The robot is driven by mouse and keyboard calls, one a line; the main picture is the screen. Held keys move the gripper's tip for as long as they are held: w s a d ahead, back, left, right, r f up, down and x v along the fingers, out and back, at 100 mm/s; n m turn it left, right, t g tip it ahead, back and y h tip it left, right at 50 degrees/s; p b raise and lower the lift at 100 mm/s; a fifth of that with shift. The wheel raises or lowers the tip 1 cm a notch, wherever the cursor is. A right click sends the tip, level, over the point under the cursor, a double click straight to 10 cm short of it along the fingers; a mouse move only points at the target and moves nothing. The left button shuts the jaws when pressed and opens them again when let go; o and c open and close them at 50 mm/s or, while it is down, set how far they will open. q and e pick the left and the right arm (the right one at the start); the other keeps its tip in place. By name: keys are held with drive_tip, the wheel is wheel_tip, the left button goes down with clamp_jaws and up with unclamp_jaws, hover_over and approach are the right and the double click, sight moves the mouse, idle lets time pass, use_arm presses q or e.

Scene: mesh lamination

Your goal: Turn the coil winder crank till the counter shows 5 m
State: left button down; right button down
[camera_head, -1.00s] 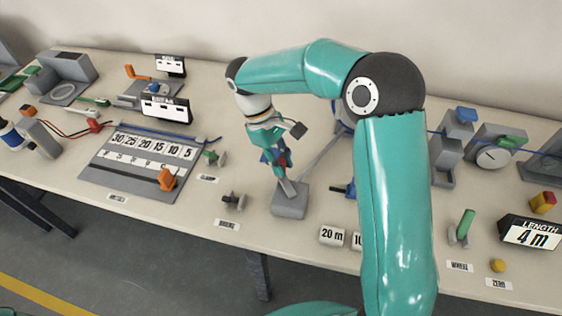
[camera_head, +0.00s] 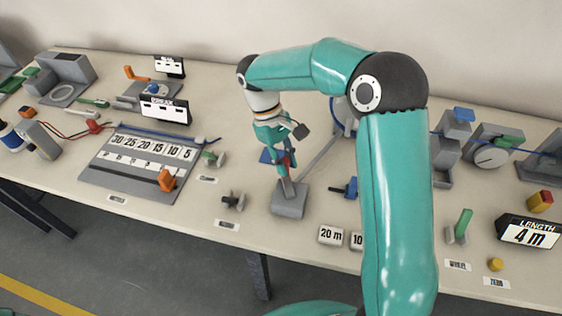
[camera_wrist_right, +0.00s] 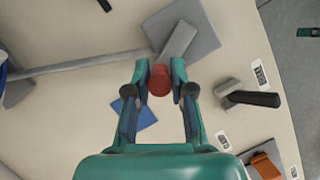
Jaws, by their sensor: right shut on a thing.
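The coil winder crank has a grey crank arm (camera_head: 286,187) on a grey block (camera_head: 290,205) near the table's front edge. Its red handle (camera_wrist_right: 160,82) sits between the fingers of my right gripper (camera_head: 284,160), which is shut on it; the fingers flank it in the right wrist view (camera_wrist_right: 161,72). The crank arm points up from the block. A grey shaft (camera_head: 320,155) runs back toward a blue reel (camera_head: 343,117), partly hidden behind my right arm. The counter (camera_head: 530,233) at the right reads "LENGTH 4 m". My left gripper is not in view.
White blocks such as "20 m" (camera_head: 331,235) lie right of the crank block. A dark-handled clamp (camera_head: 233,201) and a numbered board (camera_head: 145,160) stand to its left. A green lever (camera_head: 462,225) and a yellow button (camera_head: 496,264) are near the counter.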

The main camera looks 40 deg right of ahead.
drive_tip(key=shift+s+d+m+y, duration=0.2)
drive_tip(key=shift+d+m+y, duration=0.15)
drive_tip(key=shift+m, duration=0.5)
drive_tip(key=shift+s+d+m+y, duration=0.25)
drive_tip(key=shift+d+m+y, duration=0.05)
drive_tip(key=shift+m, duration=0.5)
drive_tip(key=shift+s+d+m+y, duration=0.2)
drive_tip(key=shift+d+m+y, duration=0.15)
drive_tip(key=shift+m, duration=0.5)
drive_tip(key=c, duration=1)
unclamp_jaws()
drive_tip(key=v, duration=1.2)
drive_tip(key=shift+s, duration=0.1)
